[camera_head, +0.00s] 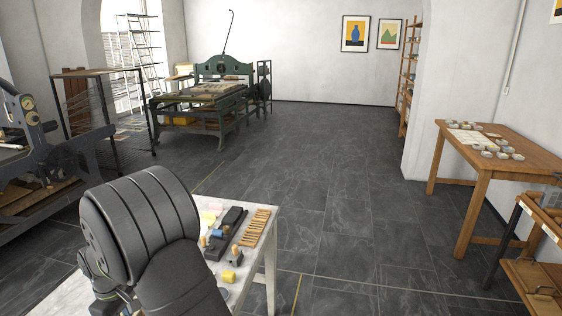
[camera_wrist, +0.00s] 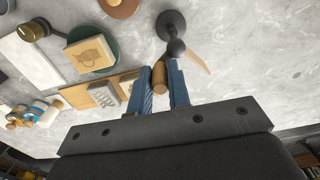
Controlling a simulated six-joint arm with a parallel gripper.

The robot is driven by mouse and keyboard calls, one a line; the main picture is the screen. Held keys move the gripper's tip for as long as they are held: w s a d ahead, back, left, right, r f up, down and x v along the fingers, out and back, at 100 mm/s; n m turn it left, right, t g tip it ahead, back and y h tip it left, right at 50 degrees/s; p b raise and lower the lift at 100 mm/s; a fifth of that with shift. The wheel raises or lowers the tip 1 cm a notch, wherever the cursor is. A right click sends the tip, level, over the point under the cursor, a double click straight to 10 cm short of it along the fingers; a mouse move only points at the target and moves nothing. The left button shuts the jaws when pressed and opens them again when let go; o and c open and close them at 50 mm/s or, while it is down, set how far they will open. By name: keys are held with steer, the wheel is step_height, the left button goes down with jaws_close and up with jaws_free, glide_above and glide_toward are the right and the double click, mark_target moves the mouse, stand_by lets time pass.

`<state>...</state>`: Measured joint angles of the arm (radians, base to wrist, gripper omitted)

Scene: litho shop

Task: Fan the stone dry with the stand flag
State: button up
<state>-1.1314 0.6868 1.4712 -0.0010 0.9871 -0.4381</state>
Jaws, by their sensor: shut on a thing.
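In the wrist view my gripper (camera_wrist: 165,72) has its two blue fingers shut on a brown wooden handle (camera_wrist: 158,78), which I take to be the flag's. A thin tan strip (camera_wrist: 197,61), perhaps part of the flag, shows beyond the right finger. A dark stand (camera_wrist: 171,22) with a round base and a ball-like knob is just past the fingertips. I cannot tell whether handle and stand touch. In the head view my arm hides the gripper and stone.
The pale worktop (camera_wrist: 240,65) is clear right of the stand. In the head view, a dark bar (camera_head: 227,233) and wooden sticks (camera_head: 255,227) lie on the table.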

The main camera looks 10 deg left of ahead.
steer(key=shift+s+a, duration=0.4)
steer(key=shift+s, duration=0.1)
steer(key=o, duration=0.7)
steer(key=shift+r, duration=3.5)
steer(key=shift+f, duration=0.1)
step_height(320, 180, down, 7)
steer(key=shift+r, duration=0.1)
